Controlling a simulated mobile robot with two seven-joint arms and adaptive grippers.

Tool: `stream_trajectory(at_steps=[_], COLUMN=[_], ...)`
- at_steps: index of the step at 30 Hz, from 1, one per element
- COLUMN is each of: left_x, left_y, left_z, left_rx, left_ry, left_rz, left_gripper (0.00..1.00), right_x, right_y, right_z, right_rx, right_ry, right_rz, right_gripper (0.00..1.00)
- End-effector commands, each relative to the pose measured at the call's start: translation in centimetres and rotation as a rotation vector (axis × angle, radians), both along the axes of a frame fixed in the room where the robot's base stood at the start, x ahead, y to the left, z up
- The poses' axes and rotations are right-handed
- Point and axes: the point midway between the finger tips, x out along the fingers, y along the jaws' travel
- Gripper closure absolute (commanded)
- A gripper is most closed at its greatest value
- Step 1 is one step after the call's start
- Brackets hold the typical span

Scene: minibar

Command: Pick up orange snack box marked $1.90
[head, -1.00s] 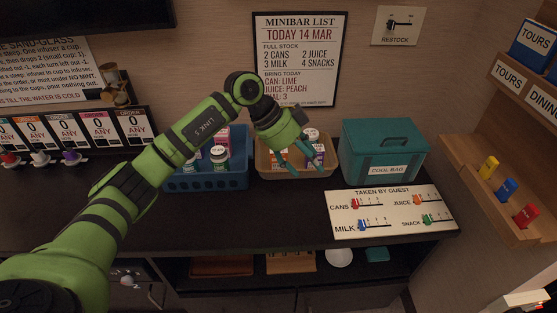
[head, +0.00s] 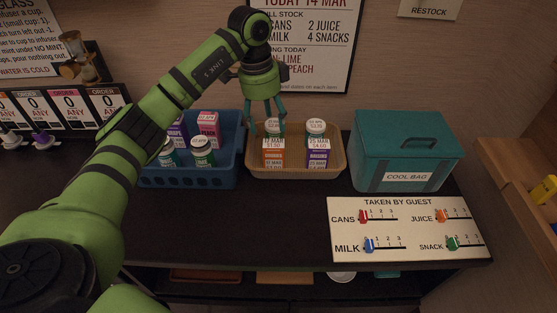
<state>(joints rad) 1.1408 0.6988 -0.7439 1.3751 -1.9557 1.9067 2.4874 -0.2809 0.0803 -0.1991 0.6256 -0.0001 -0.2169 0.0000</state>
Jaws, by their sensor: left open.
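An orange and white snack box (head: 272,154) stands in the front left of the tan basket (head: 318,173) in the head view. Its small price print is too blurred to read surely. A purple and white box (head: 317,155) stands to its right, and two white-lidded containers stand behind them. My left gripper (head: 267,124) points down over the basket's left part, above and slightly behind the orange box. Its teal fingers are spread, and nothing shows between them. One finger is close to the left white-lidded container (head: 273,126). My right gripper is out of view.
A blue basket (head: 205,181) with bottles and boxes stands close on the left. A teal cool bag (head: 405,150) stands on the right. A guest counter board (head: 410,228) lies in front of it. The dark counter in front of the baskets is clear.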

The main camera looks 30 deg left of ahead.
Motion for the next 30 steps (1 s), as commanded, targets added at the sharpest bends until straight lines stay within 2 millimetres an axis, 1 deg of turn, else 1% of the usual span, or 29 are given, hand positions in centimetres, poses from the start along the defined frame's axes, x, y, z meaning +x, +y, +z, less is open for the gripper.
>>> stream_trajectory(at_steps=[1,3,6,8,11,15,19,23,30], left_x=[0.0,0.0,0.0,0.0,0.0,0.2,0.3,0.3,0.5], left_y=[0.0,0.0,-0.1,-0.1,-0.3,-0.6,-0.7,-0.8,-1.3], left_z=[-1.5,-2.2,-2.7,-3.3,-4.8,-6.9,-8.1,-9.1,-12.9], left_rx=[0.0,0.0,-0.001,-0.001,-0.001,-0.001,-0.002,-0.001,-0.001], left_ry=[-0.001,-0.001,-0.001,0.002,0.004,0.002,0.0,0.002,0.003], left_rz=[-0.001,-0.001,-0.001,-0.001,-0.002,-0.001,-0.001,-0.002,-0.001], left_gripper=[0.37,0.37,0.37,0.37,0.37,0.37,0.37,0.37,0.37], right_x=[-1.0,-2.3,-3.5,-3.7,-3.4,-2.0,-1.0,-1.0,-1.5], right_y=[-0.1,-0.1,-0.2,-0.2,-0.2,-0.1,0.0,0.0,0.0], right_z=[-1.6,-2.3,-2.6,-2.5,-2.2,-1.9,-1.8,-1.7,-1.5], right_rx=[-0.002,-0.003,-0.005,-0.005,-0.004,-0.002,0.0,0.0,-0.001], right_ry=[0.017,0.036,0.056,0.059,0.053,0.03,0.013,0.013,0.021], right_rz=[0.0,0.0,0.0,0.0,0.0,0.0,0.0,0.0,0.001], right_gripper=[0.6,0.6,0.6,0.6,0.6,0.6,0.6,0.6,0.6])
